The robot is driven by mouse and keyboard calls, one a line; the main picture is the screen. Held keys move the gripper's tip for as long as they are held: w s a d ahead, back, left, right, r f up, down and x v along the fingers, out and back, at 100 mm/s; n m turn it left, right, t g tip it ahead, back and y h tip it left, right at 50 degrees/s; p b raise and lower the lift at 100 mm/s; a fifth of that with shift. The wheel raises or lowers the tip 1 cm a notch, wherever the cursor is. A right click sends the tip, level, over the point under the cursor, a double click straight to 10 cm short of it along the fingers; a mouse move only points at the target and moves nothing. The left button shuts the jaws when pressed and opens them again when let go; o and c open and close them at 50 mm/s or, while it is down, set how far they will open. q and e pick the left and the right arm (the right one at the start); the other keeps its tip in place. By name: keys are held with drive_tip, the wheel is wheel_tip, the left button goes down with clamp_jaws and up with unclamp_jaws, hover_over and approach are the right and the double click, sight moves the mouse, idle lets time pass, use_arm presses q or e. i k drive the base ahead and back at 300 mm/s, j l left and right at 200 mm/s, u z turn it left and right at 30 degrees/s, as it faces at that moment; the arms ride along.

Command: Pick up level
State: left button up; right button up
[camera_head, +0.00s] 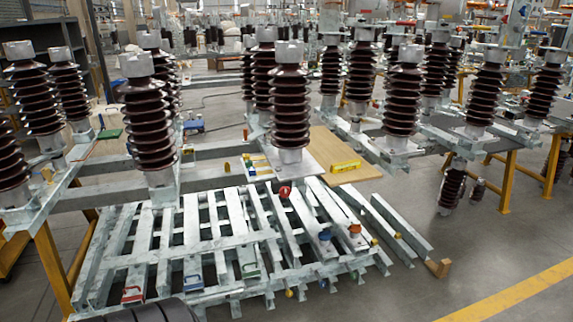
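A small yellow bar that looks like the level (345,166) lies on a light wooden board (328,141) near the middle of the view. It lies flat and nothing covers it. Neither of my grippers is in view, so nothing shows near the level.
Galvanized steel frames with several tall brown ribbed insulators (290,108) stand around the board. A slatted steel rack (215,235) fills the front, with a red item (284,192) and other small coloured items on it. A wooden block (438,267) is at its right. Clear floor lies at the right front.

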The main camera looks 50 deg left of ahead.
sight(346, 166)
drive_tip(key=u, duration=1.35)
drive_tip(key=i, duration=0.1)
